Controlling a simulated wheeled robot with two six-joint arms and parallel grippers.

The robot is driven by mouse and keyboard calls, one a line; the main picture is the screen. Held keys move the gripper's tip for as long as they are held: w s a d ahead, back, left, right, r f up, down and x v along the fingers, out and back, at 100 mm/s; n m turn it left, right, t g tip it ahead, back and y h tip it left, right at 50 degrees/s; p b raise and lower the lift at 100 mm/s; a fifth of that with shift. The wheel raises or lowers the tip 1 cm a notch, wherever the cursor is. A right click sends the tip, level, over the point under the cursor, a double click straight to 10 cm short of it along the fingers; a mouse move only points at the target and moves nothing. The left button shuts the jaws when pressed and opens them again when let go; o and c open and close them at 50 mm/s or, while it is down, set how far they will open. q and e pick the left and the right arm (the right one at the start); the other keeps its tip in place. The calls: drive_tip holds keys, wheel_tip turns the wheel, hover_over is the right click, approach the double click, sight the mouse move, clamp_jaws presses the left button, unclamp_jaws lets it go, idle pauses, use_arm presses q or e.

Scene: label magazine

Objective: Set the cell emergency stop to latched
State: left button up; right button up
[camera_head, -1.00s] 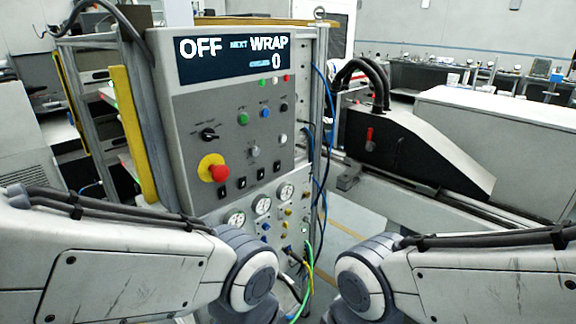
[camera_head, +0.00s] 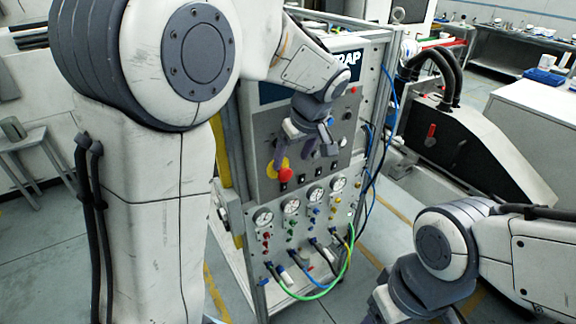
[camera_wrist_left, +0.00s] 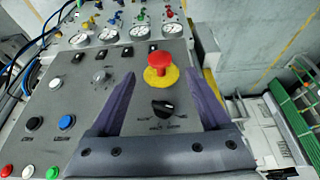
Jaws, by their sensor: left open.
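The emergency stop is a red mushroom button (camera_head: 286,174) on a yellow disc (camera_head: 272,168), low on the left of the grey control panel. In the left wrist view the red button (camera_wrist_left: 160,59) stands out from its yellow disc (camera_wrist_left: 161,78). My left gripper (camera_head: 305,157) is open in front of the panel, and its left finger partly covers the disc. In the left wrist view the fingers of the gripper (camera_wrist_left: 158,75) appear either side of the button, with nothing between them; contact cannot be told. My right gripper is out of view.
A black rotary selector (camera_wrist_left: 163,107) is beside the yellow disc. Gauges (camera_head: 290,205) and hoses (camera_head: 325,285) are below the panel. The display (camera_head: 345,62) is partly hidden by my left arm. A black sloped machine cover (camera_head: 460,150) stands to the right.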

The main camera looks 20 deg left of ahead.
sight(287, 172)
use_arm(q)
drive_tip(key=p+x, duration=0.1)
drive_tip(key=x, duration=0.6)
clamp_jaws()
idle(1.3)
